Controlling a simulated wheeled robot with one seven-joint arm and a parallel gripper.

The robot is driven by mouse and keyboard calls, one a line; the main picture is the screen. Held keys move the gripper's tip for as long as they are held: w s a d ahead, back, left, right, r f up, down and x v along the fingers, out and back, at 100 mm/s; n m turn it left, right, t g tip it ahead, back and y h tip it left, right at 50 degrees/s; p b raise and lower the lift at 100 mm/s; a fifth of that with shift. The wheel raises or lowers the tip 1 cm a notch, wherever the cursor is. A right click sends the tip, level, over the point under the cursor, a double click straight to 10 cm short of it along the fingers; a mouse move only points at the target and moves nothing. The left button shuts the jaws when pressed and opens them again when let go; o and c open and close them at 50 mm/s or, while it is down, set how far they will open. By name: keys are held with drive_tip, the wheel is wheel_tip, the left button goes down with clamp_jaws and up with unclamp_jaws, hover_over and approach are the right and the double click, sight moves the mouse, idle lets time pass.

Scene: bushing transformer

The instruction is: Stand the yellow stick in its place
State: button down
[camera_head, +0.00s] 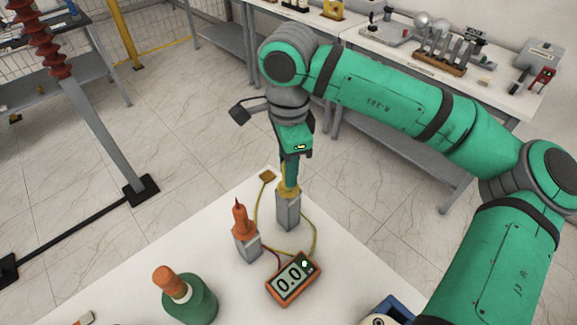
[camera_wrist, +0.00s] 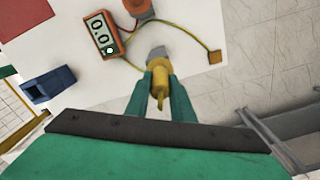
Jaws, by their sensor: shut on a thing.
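The yellow stick (camera_head: 289,190) is upright between the fingers of my gripper (camera_head: 289,172), which is shut on it. It also shows in the wrist view (camera_wrist: 160,85), between the green fingertips (camera_wrist: 160,95). Its lower end meets the top of a grey block (camera_head: 288,212) near the far corner of the white table. I cannot tell how deep it sits in the block. The block's edge shows just beyond the stick in the wrist view (camera_wrist: 156,53). A yellow wire runs from this area to the orange meter (camera_head: 293,279), which reads about 0.0.
An orange stick (camera_head: 241,219) stands in a second grey block (camera_head: 247,248) to the left. A small brown plate (camera_head: 267,175) lies at the table's corner. A blue box (camera_wrist: 50,84) is at the table edge.

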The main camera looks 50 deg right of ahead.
drive_tip(key=c, duration=1.5)
unclamp_jaws()
drive_tip(key=shift+o, duration=0.2)
wheel_tip(320, 180, up, 11)
drive_tip(key=shift+f, duration=0.15)
